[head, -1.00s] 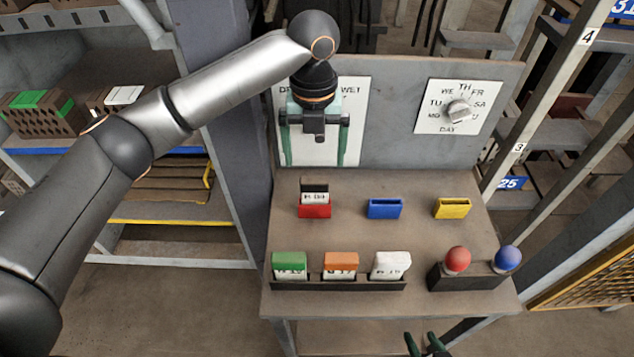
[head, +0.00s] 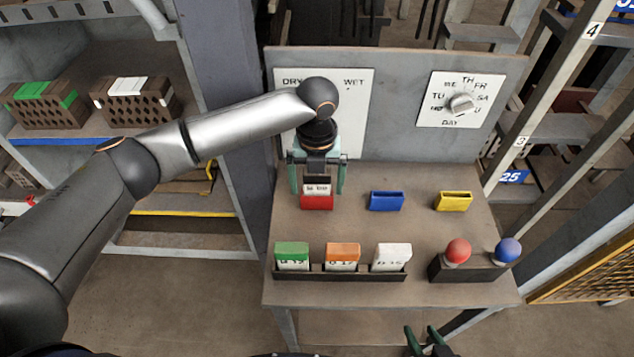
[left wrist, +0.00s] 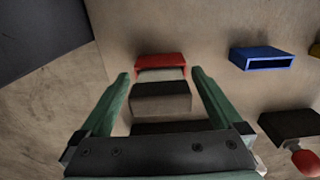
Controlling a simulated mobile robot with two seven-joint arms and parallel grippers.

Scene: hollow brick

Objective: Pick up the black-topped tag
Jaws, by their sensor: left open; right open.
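The black-topped tag (head: 317,188) stands upright in the red holder (head: 317,203) on the table, its white lettered face showing. My left gripper (head: 318,190) is open just above and behind it in the head view, with a finger on each side. In the left wrist view the tag's black top (left wrist: 161,98) lies between the two open green fingers (left wrist: 160,85), with a gap on both sides. The red holder (left wrist: 160,62) shows beyond it. My right gripper (head: 426,338) is open and empty at the bottom edge of the head view, in front of the table.
Blue (head: 386,201) and yellow (head: 453,201) holders stand to the right. A panel (head: 410,140) with a day dial (head: 461,104) rises behind.

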